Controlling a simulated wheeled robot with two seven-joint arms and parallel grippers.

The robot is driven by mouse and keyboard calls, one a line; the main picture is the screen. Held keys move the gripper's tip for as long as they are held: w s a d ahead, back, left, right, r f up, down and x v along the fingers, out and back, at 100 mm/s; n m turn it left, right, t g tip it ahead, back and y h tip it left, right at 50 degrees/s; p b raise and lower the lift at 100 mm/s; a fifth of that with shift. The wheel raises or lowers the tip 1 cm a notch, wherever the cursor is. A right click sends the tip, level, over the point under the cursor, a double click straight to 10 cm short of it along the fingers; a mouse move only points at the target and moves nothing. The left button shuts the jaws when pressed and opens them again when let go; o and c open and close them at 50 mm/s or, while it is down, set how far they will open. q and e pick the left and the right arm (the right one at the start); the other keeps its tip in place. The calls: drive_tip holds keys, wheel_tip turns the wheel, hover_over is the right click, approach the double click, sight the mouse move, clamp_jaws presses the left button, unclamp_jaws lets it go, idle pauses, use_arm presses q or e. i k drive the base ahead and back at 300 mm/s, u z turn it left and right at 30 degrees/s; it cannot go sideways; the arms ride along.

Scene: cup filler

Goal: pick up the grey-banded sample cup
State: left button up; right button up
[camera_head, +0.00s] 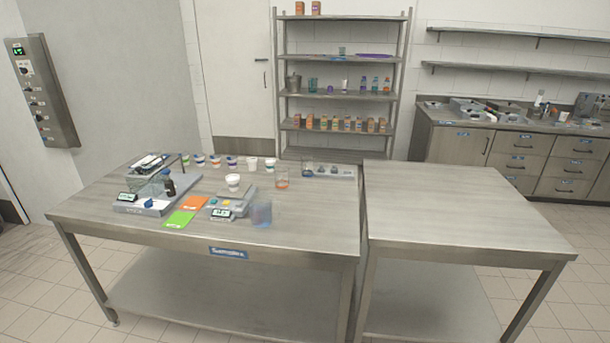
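Several small white sample cups stand in a row along the back of the left table. One cup (252,163) near the right end of the row shows no bright colour and may carry a grey band. Another pale cup (233,182) stands on the small scale (222,206) in front of the row; its band also looks pale or grey. At this size I cannot tell which of the two is grey-banded. The other row cups, such as a purple-banded cup (232,162) and a green-banded cup (270,166), show coloured bands. Neither of my grippers is in view.
The left table (310,225) also holds an orange card (195,202), a green card (179,219), a blue-tinted beaker (262,214) and a glass with orange liquid (282,178). The right table (450,210) is bare. A stocked shelf rack (340,102) stands behind.

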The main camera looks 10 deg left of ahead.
sight(233, 180)
drive_tip(key=z, duration=0.5)
drive_tip(key=i, duration=1.35)
drive_tip(key=u, duration=0.55)
